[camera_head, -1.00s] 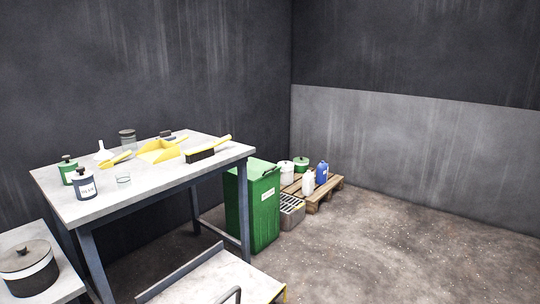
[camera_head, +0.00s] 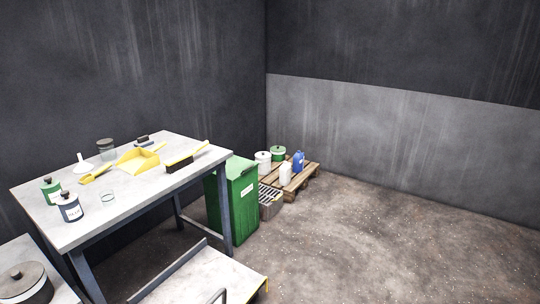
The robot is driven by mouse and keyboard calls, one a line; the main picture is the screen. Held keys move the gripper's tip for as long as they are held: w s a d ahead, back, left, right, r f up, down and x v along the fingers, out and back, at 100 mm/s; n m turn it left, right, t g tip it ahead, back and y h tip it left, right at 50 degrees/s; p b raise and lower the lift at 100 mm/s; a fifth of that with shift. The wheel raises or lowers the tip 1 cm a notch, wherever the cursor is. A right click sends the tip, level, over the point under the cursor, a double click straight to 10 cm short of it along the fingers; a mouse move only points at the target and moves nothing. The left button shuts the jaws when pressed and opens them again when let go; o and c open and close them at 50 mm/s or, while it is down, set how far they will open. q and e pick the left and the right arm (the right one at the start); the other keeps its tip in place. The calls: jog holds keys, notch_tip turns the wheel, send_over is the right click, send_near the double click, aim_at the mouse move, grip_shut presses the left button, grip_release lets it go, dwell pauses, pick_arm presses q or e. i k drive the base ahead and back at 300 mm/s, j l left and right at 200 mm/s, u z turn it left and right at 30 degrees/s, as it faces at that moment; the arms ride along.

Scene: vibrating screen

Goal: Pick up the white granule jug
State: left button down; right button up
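A small white jug (camera_head: 285,173) stands upright on the wooden pallet (camera_head: 313,172) in the far corner. It is at the pallet's near left side, beside a blue jug (camera_head: 298,161). A white lidded tub (camera_head: 263,160) and a green lidded tub (camera_head: 278,153) stand behind it. The jug is small in this view and no label on it can be read. Neither of my grippers shows in the head view.
A green bin (camera_head: 232,200) and a grey crate (camera_head: 270,203) stand left of the pallet. A table (camera_head: 135,188) holds a yellow dustpan, brush, funnel and bottles. A low platform (camera_head: 205,277) is in front. The floor on the right is open, with scattered granules.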

aim_at(285, 169)
jog(key=i+l+z, duration=0.3)
jog(key=i, duration=0.45)
jog(key=i+z, duration=0.35)
jog(key=i, duration=0.35)
jog(key=i+u, duration=0.1)
jog(key=i, duration=0.4)
jog(key=i+l+u, duration=0.15)
jog(key=i, duration=0.3)
jog(key=i+l+u, duration=0.1)
jog(key=i, duration=0.4)
jog(key=i+l+u, duration=0.15)
jog(key=i, duration=0.3)
